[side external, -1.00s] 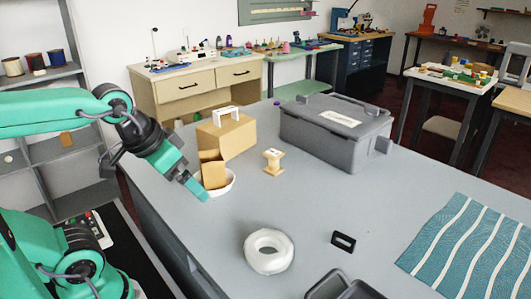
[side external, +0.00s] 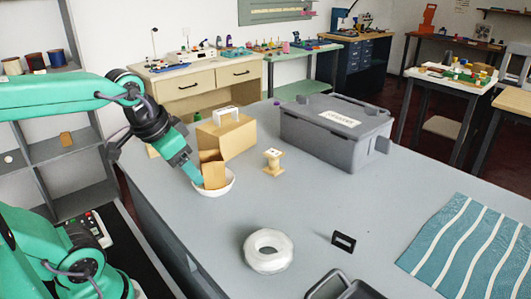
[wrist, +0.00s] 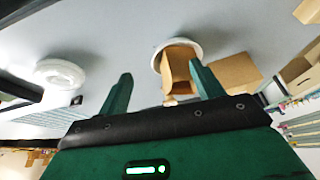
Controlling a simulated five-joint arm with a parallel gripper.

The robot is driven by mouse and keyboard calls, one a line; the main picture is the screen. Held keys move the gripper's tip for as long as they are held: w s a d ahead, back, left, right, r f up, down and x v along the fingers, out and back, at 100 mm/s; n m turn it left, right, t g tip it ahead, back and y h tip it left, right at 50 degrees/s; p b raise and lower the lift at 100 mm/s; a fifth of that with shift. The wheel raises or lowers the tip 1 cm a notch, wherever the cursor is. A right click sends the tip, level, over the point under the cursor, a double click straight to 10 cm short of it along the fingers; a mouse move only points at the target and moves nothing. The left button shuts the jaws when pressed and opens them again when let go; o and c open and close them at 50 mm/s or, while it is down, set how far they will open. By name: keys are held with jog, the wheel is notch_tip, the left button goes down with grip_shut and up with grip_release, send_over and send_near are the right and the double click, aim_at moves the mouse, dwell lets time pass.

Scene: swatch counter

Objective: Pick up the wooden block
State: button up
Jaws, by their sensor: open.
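A tan, wood-coloured block-like piece (side external: 213,174) stands in a white bowl (side external: 232,186) on the grey counter. In the wrist view this piece (wrist: 178,64) looks hollow at its near end, so I cannot tell whether it is solid wood. A second small tan piece (side external: 153,151) shows partly behind my arm, near the far left counter edge. My gripper (side external: 194,177) is at the left side of the bowl, close to the tan piece. In the wrist view my gripper (wrist: 163,86) has its fingers apart with nothing held; the right finger overlaps the tan piece.
A cardboard box with a white handle (side external: 227,140) stands just behind the bowl. A wooden spool (side external: 273,162) and a grey lidded case (side external: 334,135) are right of it. A white roll (side external: 267,251) and small black frame (side external: 343,241) lie nearer.

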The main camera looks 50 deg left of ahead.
jog(key=w+a+r+g, duration=0.1)
jog(key=w+a, duration=0.2)
jog(key=a, duration=0.4)
jog(key=w+a+r+g, duration=0.1)
jog(key=w+a+g, duration=0.15)
jog(key=a, duration=0.45)
jog(key=shift+m+g+h, duration=0.3)
jog(key=shift+m+g, duration=0.45)
jog(key=shift+m, duration=0.05)
jog(key=a+f, duration=0.1)
jog(key=a, duration=0.4)
jog(key=a+f, duration=0.1)
jog(key=a, duration=0.4)
jog(key=s+a+f, duration=0.1)
jog(key=a, duration=0.3)
jog(key=shift+a, duration=0.55)
jog(key=shift+f, duration=1.3)
jog(key=shift+f, duration=0.1)
jog(key=shift+s+f, duration=0.2)
jog(key=shift+f, duration=2.3)
jog(key=shift+c, duration=0.3)
